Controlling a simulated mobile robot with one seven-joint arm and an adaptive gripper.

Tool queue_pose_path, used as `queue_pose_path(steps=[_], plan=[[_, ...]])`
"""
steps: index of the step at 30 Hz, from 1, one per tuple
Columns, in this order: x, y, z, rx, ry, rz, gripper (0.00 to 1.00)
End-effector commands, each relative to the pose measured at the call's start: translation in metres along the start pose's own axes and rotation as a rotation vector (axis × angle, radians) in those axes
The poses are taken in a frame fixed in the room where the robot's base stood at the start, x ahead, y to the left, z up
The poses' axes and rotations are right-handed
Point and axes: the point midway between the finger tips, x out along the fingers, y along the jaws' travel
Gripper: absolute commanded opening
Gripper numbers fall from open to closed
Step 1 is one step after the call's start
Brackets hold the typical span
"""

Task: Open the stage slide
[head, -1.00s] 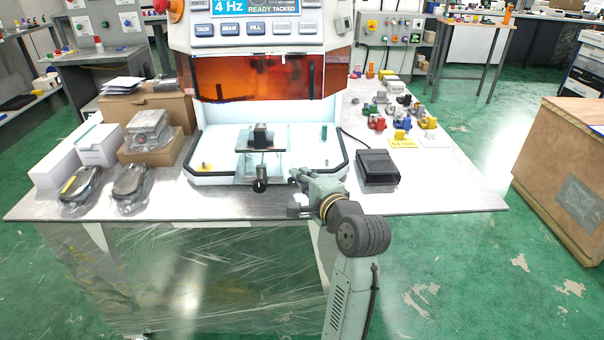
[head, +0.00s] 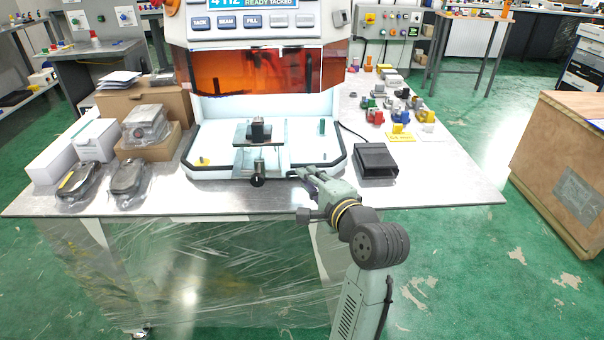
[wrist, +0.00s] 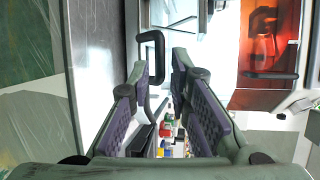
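The stage slide (head: 247,144) is a dark plate carrying a black block, low in the white machine's open bay. A short shaft with a round black knob (head: 257,181) sticks out at its front, over the tray's front edge. My gripper (head: 298,173) is to the right of the knob, apart from it, by the tray's front right edge. In the wrist view my gripper (wrist: 160,72) has its two purple-padded fingers spread with nothing held between them. A black loop-shaped bar (wrist: 152,55) shows just beyond the fingertips; I cannot tell which part it is.
The machine's orange window (head: 255,72) hangs above the bay. A black box (head: 375,163) lies right of my gripper, with several coloured parts (head: 398,112) behind it. Cartons (head: 150,140) and bagged items (head: 127,177) fill the table's left.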

Motion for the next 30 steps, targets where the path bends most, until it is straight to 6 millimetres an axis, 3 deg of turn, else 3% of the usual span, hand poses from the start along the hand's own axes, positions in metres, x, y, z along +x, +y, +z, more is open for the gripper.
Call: queue_pose_path(steps=[6,12,30], plan=[[-0.046,0.0,-0.001,0.0,0.003,-0.001,0.18],[-0.068,0.0,-0.001,0.0,0.001,0.001,0.18],[-0.068,-0.004,0.005,-0.021,-0.008,-0.011,0.18]])
